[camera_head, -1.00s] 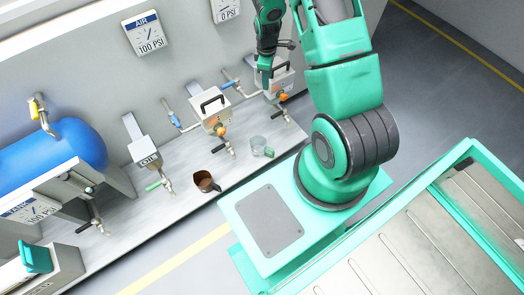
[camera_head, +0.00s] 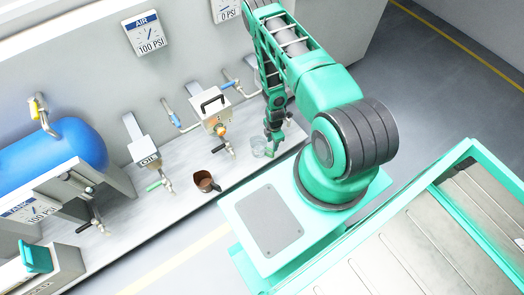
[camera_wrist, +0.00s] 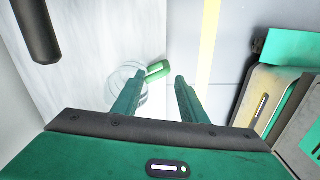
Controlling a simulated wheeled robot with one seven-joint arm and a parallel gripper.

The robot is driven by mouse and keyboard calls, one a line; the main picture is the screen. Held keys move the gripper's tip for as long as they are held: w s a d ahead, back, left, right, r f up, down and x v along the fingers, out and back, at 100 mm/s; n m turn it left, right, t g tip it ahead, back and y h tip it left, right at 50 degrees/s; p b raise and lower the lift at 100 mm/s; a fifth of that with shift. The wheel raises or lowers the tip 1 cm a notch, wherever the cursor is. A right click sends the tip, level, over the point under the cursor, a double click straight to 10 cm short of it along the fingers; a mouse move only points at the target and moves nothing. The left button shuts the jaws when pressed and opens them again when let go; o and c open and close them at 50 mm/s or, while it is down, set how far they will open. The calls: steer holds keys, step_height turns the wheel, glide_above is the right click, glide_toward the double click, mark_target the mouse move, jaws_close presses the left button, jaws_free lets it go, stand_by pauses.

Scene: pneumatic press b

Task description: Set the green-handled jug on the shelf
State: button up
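The green-handled jug (camera_head: 259,146) is clear and stands on the long grey ledge (camera_head: 125,212) along the wall. In the wrist view its round clear body (camera_wrist: 122,80) lies at the left finger, and its green handle (camera_wrist: 159,70) shows beyond the gap between the fingertips. My gripper (camera_wrist: 155,83) is open and empty, pointing down over the jug. In the head view my gripper (camera_head: 273,146) is at the jug's right side. I cannot tell whether a finger touches the jug.
A brown jug (camera_head: 206,182) stands on the ledge to the left. Valves and spouts (camera_head: 222,132) project over the ledge behind the jugs. A blue tank (camera_head: 70,150) is at far left. A yellow line (camera_head: 175,262) crosses the floor in front.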

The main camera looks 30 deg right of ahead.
mark_target(263, 149)
steer(key=shift+s+f, duration=0.1)
steer(key=shift+f, duration=5.4)
jaws_close()
